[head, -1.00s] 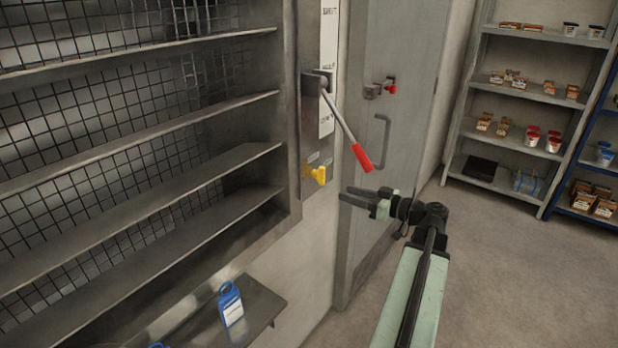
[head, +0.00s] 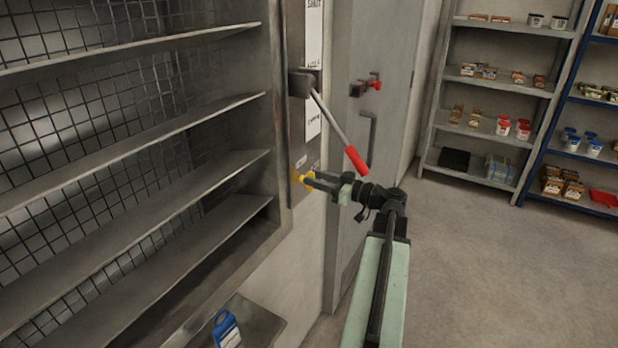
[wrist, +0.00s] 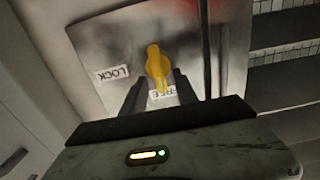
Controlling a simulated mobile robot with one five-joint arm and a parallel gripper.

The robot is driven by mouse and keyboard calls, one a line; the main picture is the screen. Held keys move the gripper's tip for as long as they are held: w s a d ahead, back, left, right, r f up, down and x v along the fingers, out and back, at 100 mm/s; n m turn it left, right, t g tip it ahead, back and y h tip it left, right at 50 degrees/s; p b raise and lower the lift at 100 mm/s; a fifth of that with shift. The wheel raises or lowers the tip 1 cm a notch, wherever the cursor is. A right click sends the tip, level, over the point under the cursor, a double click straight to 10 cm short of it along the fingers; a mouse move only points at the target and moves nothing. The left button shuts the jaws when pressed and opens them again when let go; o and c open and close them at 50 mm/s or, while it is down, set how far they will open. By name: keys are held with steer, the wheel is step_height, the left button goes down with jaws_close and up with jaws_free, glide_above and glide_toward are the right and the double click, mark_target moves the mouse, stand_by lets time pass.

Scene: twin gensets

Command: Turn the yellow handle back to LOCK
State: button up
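The yellow handle (head: 300,178) sits low on the grey metal panel beside the shelves, partly hidden by my gripper (head: 312,182). In the wrist view the yellow handle (wrist: 156,62) points at the FREE label (wrist: 168,91), which it partly covers. The LOCK label (wrist: 113,73) is to its left, upside down in the picture. My gripper's fingers (wrist: 158,86) stand either side of the handle's lower end, open, with a gap showing on both sides. I cannot see contact.
A lever with a red grip (head: 356,160) hangs just above my gripper. A grey door (head: 345,130) with a red-knobbed latch (head: 374,82) is to the right. Wire-backed shelves (head: 140,150) fill the left. The floor (head: 470,270) at right is clear.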

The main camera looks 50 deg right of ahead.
steer(key=shift+x, duration=1)
steer(key=shift+s, duration=0.1)
jaws_close()
